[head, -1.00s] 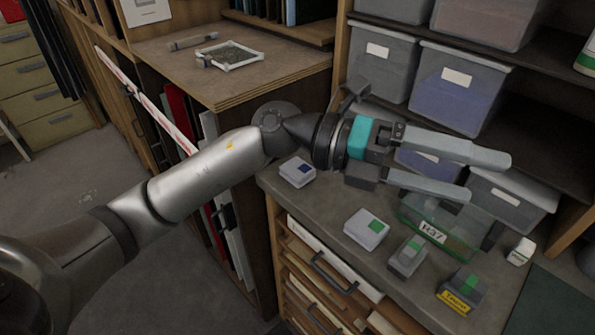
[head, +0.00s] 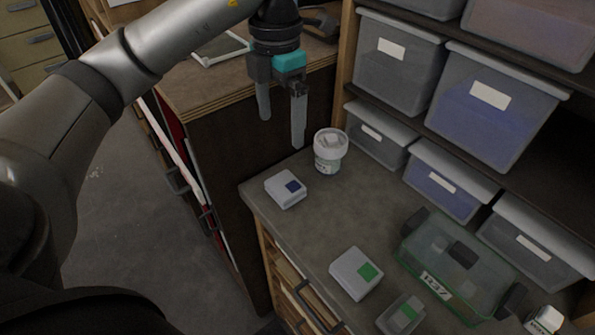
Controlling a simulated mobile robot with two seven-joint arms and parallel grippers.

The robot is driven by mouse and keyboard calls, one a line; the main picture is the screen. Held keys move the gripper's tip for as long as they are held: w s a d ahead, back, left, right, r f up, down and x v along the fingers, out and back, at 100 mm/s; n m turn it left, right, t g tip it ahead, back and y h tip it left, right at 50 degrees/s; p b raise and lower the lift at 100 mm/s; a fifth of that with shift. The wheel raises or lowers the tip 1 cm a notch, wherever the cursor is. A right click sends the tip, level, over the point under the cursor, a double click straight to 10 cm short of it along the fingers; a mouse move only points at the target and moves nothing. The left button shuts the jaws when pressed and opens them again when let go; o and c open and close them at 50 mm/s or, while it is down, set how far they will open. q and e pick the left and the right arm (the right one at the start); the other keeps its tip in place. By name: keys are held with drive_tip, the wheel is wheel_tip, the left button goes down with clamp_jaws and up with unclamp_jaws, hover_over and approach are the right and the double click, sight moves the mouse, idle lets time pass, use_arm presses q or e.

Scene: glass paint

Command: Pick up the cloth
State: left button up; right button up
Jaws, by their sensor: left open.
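No thing in the head view can be clearly told as a cloth. A small white jar (head: 328,160) stands upright on the grey counter (head: 330,215) near its back left. Something whitish shows in its open-looking top; I cannot tell what it is. My left gripper (head: 281,132) is open and empty. Its fingers point down, to the left of the jar and above it in the picture, in front of the wooden cabinet's side. My right gripper is not in view.
A green clear case (head: 455,262) is at right. Grey lidded bins (head: 485,105) fill the shelves behind. The counter's middle is clear.

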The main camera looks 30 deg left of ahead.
use_arm(q)
hover_over(286, 184)
wheel_tip(286, 184, down, 4)
drive_tip(key=f, duration=0.5)
drive_tip(key=shift+s+a, duration=0.2)
drive_tip(key=shift+a, duration=0.05)
drive_tip(key=shift+f, duration=0.45)
drive_tip(key=shift+d+f, duration=0.1)
drive_tip(key=shift+f, duration=0.25)
wheel_tip(286, 184, down, 4)
drive_tip(key=shift+w+d+r, duration=0.1)
drive_tip(key=shift+r, duration=0.05)
drive_tip(key=shift+f, duration=0.4)
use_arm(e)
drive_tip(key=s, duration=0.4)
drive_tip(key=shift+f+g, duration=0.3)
